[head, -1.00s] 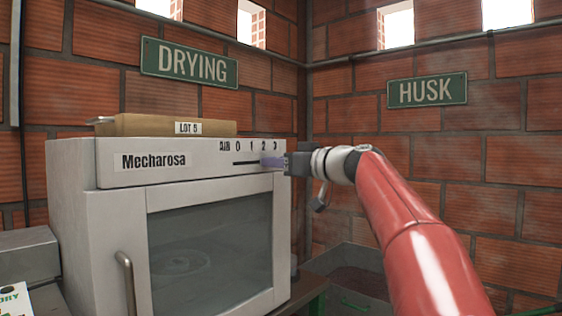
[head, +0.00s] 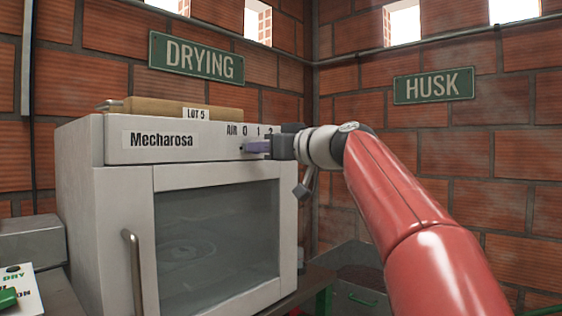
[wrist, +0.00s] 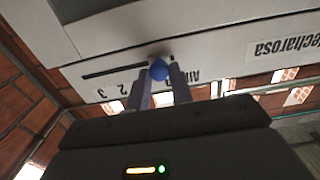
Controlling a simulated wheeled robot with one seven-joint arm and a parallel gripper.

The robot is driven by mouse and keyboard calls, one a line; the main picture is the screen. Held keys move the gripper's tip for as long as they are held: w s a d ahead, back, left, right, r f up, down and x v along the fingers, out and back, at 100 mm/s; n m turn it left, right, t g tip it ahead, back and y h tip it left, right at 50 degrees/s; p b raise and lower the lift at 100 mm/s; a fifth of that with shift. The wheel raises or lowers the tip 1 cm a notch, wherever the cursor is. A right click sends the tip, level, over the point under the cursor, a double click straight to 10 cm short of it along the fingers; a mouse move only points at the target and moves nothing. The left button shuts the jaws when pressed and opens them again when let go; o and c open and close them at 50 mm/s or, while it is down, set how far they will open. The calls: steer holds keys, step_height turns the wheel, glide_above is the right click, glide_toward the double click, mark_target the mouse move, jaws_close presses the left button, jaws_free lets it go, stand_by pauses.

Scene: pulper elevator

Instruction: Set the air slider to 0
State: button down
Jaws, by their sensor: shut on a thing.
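The air slider's blue knob (wrist: 158,70) sits between the two fingers of my gripper (head: 253,147), which is shut on it. In the wrist view, which shows the panel upside down, the dark slot (wrist: 112,70) runs from the knob toward the 2 and 3. A small dark mark shows just past the knob on the AIR side. In the head view, the fingertips are at the slot's left part, below the printed 0 (head: 244,130). My gripper hides the knob there, and also the right part of the scale.
The white Mecharosa dryer (head: 115,205) has a closed glass door with a handle (head: 132,270). A LOT 5 box (head: 170,110) lies on top. A card with green and black print (head: 22,285) is at the lower left. A dark bin (head: 360,290) stands at right below the HUSK sign (head: 433,86).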

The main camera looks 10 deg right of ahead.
steer(key=shift+s+a, duration=0.3)
steer(key=shift+a, duration=0.1)
steer(key=c, duration=1.2)
jaws_free()
steer(key=shift+a, duration=0.1)
steer(key=shift+c, duration=0.2)
steer(key=shift+s, duration=0.1)
steer(key=b+v, duration=0.2)
steer(key=v, duration=0.6)
